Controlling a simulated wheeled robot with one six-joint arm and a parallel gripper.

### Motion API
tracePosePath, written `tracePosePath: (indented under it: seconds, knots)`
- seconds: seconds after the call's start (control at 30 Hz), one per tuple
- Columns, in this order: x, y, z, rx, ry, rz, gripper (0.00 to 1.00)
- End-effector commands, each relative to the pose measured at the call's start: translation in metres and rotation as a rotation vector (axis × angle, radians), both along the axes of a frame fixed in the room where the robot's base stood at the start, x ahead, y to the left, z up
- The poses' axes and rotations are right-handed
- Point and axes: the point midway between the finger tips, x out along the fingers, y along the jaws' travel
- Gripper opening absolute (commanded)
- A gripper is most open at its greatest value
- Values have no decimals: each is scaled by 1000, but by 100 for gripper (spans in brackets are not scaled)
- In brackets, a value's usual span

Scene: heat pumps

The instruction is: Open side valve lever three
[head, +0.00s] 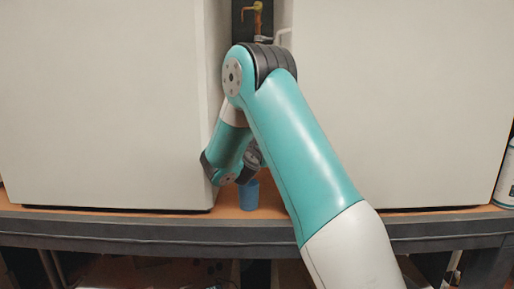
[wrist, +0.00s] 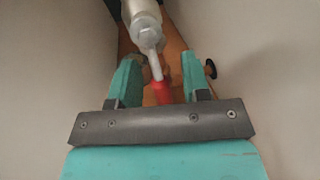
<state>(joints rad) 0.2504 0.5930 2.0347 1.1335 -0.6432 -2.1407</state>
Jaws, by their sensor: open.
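In the wrist view my gripper (wrist: 160,66) is open, with one teal finger on each side of a lever with a red grip (wrist: 162,92). The red grip lies between the fingers, near the gripper's palm. The lever's metal shank runs up to a pale metal fitting (wrist: 149,37) on a white pipe (wrist: 143,8). I cannot tell whether a finger touches the lever, or which number this lever bears. In the head view my arm hides the gripper's fingers and the lever.
Two large white cabinets (head: 105,100) and (head: 400,100) leave a narrow gap holding my wrist. An orange-brown fitting (head: 256,14) shows at the gap's back. A blue cup (head: 249,195) stands at the shelf's (head: 300,217) front. A dark knob (wrist: 211,69) lies beside the right finger.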

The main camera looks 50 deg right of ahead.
Motion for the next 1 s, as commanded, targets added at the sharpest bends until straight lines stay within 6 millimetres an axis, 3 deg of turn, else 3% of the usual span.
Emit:
tracePosePath:
  seconds: [0.03,0.2,0.8,0.83,0.9,1.0]
  knots:
    - [0,0,0,0,0,0,39]
    - [0,0,0,0,0,0,0]
    - [-3,-2,1,-74,85,-1,0]
    - [-3,-2,1,-74,85,-1,25]
    - [-3,-2,1,-74,85,-1,41]
    - [-3,-2,0,-72,84,-1,43]
